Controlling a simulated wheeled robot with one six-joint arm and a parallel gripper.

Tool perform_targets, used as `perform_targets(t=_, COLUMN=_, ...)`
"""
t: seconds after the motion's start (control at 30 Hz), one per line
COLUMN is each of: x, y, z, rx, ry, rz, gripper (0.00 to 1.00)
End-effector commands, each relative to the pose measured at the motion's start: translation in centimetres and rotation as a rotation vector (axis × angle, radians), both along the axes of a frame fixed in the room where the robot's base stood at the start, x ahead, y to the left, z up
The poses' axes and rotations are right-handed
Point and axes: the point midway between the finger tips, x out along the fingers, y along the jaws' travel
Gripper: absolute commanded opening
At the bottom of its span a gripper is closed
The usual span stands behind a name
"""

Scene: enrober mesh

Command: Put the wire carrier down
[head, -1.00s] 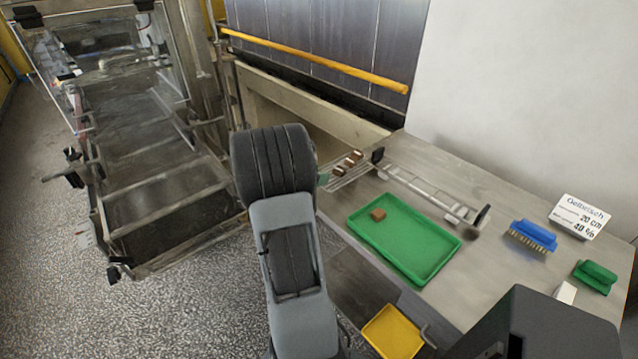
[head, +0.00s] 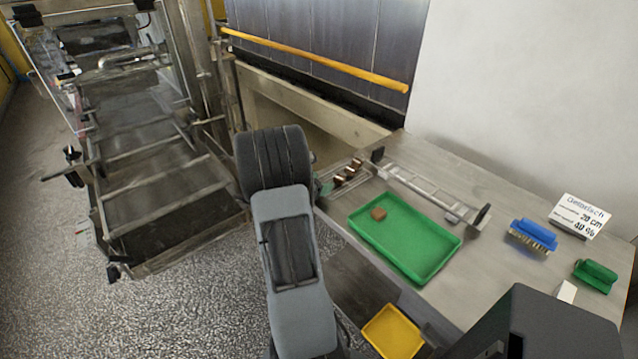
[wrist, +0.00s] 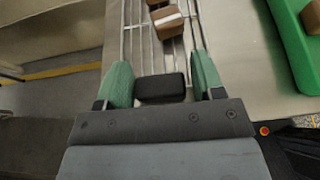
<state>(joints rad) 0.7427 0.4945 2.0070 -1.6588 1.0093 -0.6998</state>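The wire carrier (head: 330,187) is a narrow rack of thin metal rods with several brown pieces (head: 349,173) on it, at the left end of the steel table. In the wrist view, its rods (wrist: 144,45) run away from me, with brown pieces (wrist: 167,22) on them. My gripper (wrist: 161,86) has green fingers on both sides of the carrier's black grip block (wrist: 160,88), close against it. My arm hides the near end of the carrier in the head view. I cannot tell whether the carrier touches the table.
On the table (head: 500,275) are a green tray (head: 410,245) with one brown piece (head: 378,214), a long metal bar frame (head: 425,190), a blue brush (head: 533,235), a green brush (head: 595,275) and a sign (head: 580,215). A yellow bin (head: 392,332) is below. A conveyor (head: 160,195) stands left.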

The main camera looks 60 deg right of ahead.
Motion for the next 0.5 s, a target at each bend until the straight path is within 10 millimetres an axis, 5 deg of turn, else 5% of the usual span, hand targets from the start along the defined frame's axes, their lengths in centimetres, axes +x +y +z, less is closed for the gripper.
perform_targets(t=0.5, x=0.38, y=0.86, z=0.84, rx=-0.002, ry=-0.002, rz=0.002, gripper=0.72)
